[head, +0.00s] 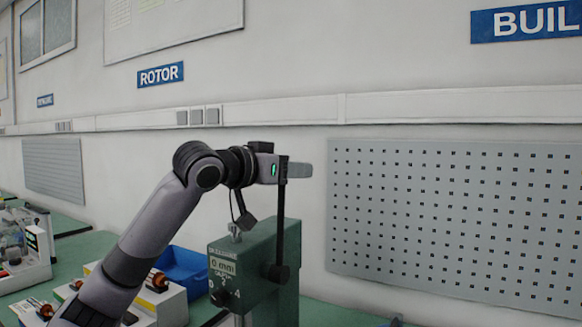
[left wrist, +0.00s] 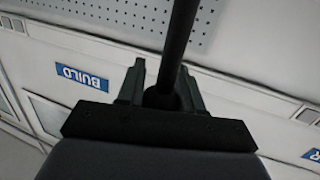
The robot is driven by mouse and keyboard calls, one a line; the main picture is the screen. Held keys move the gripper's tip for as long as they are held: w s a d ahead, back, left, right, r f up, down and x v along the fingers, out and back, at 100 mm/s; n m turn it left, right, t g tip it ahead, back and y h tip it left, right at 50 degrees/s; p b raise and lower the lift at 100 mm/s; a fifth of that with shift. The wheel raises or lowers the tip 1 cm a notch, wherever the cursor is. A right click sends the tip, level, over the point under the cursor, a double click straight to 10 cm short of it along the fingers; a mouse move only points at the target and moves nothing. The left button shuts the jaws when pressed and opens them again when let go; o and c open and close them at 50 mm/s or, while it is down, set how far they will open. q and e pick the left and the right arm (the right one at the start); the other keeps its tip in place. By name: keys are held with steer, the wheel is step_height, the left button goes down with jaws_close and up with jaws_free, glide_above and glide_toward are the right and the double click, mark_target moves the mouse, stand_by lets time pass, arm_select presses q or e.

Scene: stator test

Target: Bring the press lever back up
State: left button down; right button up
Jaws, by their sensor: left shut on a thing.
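The green press (head: 255,270) stands on the bench in the lower middle of the head view. Its black lever (head: 281,215) stands nearly upright, rising from a round hub on the press's side. My left gripper (head: 298,170) is at the lever's upper end and is shut on it. In the left wrist view, the lever (left wrist: 181,40) runs up between the two fingers, its thicker end close to the palm. The lever's end is partly hidden by the gripper in the head view. My right gripper is not in view.
A blue bin (head: 184,267) sits behind my left arm, left of the press. Small bench devices (head: 165,298) stand in front of it. A grey perforated panel (head: 455,220) hangs on the wall at right. The air right of the press is clear.

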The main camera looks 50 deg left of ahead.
arm_select(q)
steer(key=shift+w+f, duration=0.3)
steer(key=shift+f, duration=0.5)
steer(key=c, duration=0.9)
jaws_free()
steer(key=shift+g, duration=0.3)
steer(key=shift+o, duration=0.7)
steer(key=shift+w+a+f, duration=0.1)
steer(key=shift+w+a, duration=0.1)
steer(key=shift+a, duration=0.15)
steer(key=s+r+b, duration=0.1)
steer(key=s+b, duration=0.2)
steer(key=s, duration=0.4)
steer(key=shift+s+d+r, duration=0.15)
steer(key=shift+d, duration=0.1)
